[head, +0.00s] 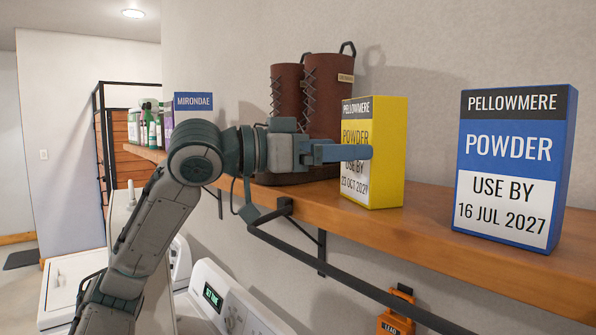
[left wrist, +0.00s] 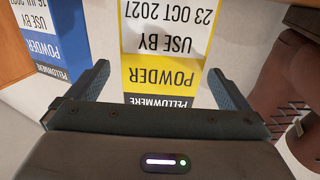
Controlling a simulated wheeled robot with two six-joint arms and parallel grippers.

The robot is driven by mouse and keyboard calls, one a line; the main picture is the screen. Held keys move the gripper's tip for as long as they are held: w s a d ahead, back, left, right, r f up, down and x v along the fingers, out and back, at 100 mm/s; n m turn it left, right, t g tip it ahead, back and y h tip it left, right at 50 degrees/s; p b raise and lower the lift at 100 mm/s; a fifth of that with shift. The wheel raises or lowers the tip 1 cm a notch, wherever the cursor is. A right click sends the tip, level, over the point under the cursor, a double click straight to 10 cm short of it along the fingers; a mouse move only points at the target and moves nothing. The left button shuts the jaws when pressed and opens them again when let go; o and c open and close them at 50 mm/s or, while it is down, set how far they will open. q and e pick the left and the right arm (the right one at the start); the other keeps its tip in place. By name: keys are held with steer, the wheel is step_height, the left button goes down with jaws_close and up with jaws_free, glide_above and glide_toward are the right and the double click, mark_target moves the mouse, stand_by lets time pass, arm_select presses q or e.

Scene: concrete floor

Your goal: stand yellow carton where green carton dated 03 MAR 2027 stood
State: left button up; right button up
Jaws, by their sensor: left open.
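The yellow carton (head: 388,150) stands upright on the wooden shelf, labelled PELLOWMERE POWDER, USE BY 23 OCT 2027. My left gripper (head: 352,153) is at its front, and one finger hides part of the label. In the left wrist view the yellow carton (left wrist: 165,75) shows upside down, ahead of and between the open fingers of the gripper (left wrist: 158,78). I cannot tell whether the fingers touch it. No green carton dated 03 MAR 2027 is in view. My right gripper is not in view.
A blue carton (head: 510,150) dated 16 JUL 2027 stands to the right on the shelf (head: 430,225). Brown laced boots (head: 328,95) stand behind left. Farther left are a MIRONDAE box (head: 193,101) and several bottles (head: 148,125). A dark rail (head: 350,280) runs below the shelf front.

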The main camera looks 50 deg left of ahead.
arm_select(q)
steer(key=shift+b+v, duration=1.75)
steer(key=shift+v, duration=0.9)
